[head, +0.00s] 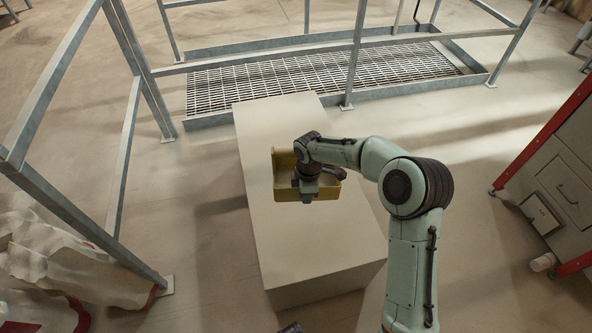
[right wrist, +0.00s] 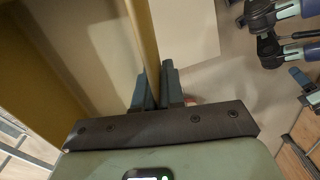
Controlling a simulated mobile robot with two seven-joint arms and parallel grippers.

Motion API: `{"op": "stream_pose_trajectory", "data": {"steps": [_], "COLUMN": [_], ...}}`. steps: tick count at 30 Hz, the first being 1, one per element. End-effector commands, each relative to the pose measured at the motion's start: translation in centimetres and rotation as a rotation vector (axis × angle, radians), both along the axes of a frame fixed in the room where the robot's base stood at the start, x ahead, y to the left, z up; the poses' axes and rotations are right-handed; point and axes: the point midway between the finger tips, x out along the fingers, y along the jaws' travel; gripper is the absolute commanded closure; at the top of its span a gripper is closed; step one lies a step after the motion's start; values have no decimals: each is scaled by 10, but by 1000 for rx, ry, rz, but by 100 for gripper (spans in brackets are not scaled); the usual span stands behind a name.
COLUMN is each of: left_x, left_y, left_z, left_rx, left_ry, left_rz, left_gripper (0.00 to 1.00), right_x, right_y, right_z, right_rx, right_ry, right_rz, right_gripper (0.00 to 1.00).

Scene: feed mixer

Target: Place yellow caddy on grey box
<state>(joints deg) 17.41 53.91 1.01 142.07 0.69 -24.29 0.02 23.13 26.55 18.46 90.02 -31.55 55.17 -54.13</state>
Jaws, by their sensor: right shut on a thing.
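The yellow caddy (head: 286,190) is an open tray over the middle of the long pale grey box (head: 300,240) in the head view. My right gripper (head: 307,185) is shut on a wall of the caddy. In the right wrist view the fingers (right wrist: 157,88) pinch the thin yellow wall (right wrist: 142,35), with the caddy's inside to the left. I cannot tell whether the caddy touches the box top or hangs just above it. The gripper and wrist hide part of the caddy. Dark and pale green arm parts show at the right wrist view's upper right, probably my left arm.
Metal railings (head: 125,150) stand left and behind, around a grated step (head: 330,75) beyond the box. White sacks (head: 70,260) lie at the lower left. A grey cabinet with a red frame (head: 565,160) stands at right. The box top is clear around the caddy.

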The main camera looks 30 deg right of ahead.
Motion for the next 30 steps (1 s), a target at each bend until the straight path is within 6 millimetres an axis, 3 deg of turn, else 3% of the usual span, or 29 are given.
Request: {"op": "stream_pose_trajectory", "data": {"steps": [1, 3, 12, 17, 30], "left_x": [0, 2, 7, 10, 49], "left_y": [0, 0, 1, 2, 20], "left_z": [-13, -21, -45, -49, -82], "left_rx": [1, 2, 6, 9, 59], "left_ry": [-4, -11, -28, -37, -140], "left_rz": [1, 4, 8, 10, 55], "left_gripper": [42, 42, 42, 42, 42], "right_x": [-3, -5, -13, -14, -15], "right_y": [-14, -31, -75, -80, -80], "right_z": [-17, -29, -61, -73, -186], "right_rx": [-1, -3, -10, -11, -8], "right_ry": [0, -3, -13, -14, -12], "right_rz": [73, 192, 538, 591, 593], "right_gripper": [100, 100, 100, 100, 100]}}
